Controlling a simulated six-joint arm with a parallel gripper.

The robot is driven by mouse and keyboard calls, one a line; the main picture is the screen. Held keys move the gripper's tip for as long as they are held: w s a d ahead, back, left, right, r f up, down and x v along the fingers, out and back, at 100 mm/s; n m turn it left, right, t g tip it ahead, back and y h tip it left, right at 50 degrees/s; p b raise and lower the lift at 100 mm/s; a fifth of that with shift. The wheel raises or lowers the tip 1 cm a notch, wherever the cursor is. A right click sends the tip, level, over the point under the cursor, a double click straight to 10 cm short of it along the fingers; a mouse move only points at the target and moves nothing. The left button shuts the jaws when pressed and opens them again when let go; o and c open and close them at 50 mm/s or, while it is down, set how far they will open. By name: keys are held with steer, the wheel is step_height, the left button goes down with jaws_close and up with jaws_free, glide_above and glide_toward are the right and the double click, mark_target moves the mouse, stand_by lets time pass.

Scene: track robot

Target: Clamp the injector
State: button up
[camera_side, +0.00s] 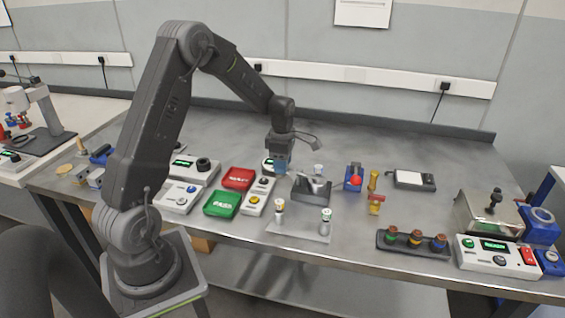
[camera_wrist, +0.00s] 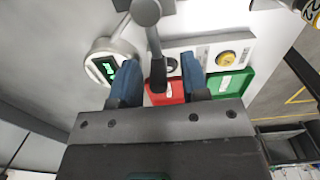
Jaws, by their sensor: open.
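In the side view, a dark grey fixture (camera_side: 312,190) stands mid-table, with a small injector-like part (camera_side: 318,171) with a pale top upright at it. How that part is held is too small to tell. My gripper (camera_side: 281,167) points down just left of the fixture, its blue fingers close to it. In the wrist view, my gripper (camera_wrist: 158,82) has its two blue fingers apart. A grey rod with a rounded head (camera_wrist: 147,12) shows between them. I cannot tell whether it touches either finger.
A red tray (camera_side: 238,178) and a green tray (camera_side: 222,204) lie left of my gripper. A round device with a green display (camera_wrist: 106,68) is close by. In front, a plate (camera_side: 300,232) bears two small upright parts. Clear table lies behind the fixture.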

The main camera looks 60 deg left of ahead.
step_height(320, 180, up, 14)
stand_by(0.6)
steer(key=shift+f, duration=0.1)
steer(key=s+d+r+m+t, duration=0.1)
steer(key=s+d+r+m, duration=0.3)
steer(key=d+m, duration=0.25)
steer(key=s+d+r+m+t, duration=0.1)
steer(key=s+d+r+m, duration=0.25)
steer(key=d+m, duration=0.3)
steer(key=s+d+f+m+t, duration=0.1)
steer(key=s+d+m+t, duration=0.2)
steer(key=s+d+m, duration=0.7)
steer(key=s+m, duration=0.3)
steer(key=m, duration=0.1)
steer(key=shift+s+f+t, duration=0.2)
steer(key=shift+f+t, duration=0.1)
